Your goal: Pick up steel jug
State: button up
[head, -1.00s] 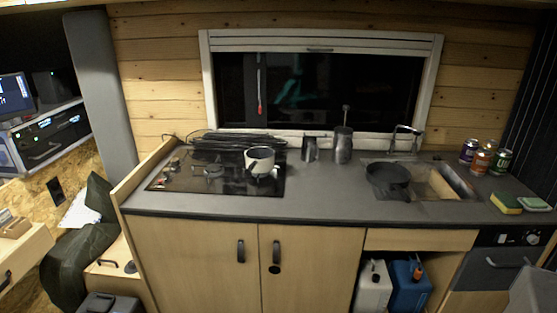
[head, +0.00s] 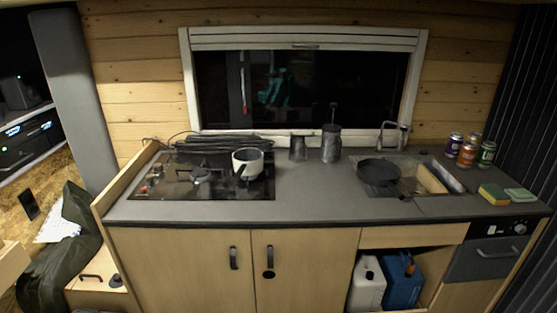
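Two grey metal vessels stand upright at the back of the counter, under the window. The shorter one (head: 297,149), with what looks like a handle or spout at its upper side, fits a steel jug. The taller one (head: 331,150) stands just to its right, with a thin rod rising out of its top. I cannot tell for sure which is the steel jug. They stand close together with a small gap between them. My gripper is not in view.
A white pot (head: 247,161) stands on the black hob (head: 160,187) to the left. A dark pan (head: 378,172) rests over the sink (head: 432,178), under the tap (head: 402,136). Several cans (head: 467,153) and a sponge (head: 493,194) are at the right. The counter front (head: 315,204) is clear.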

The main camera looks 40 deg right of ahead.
aim_at(298, 150)
jog(key=z, duration=0.75)
jog(key=k, duration=1)
jog(key=i, duration=0.8)
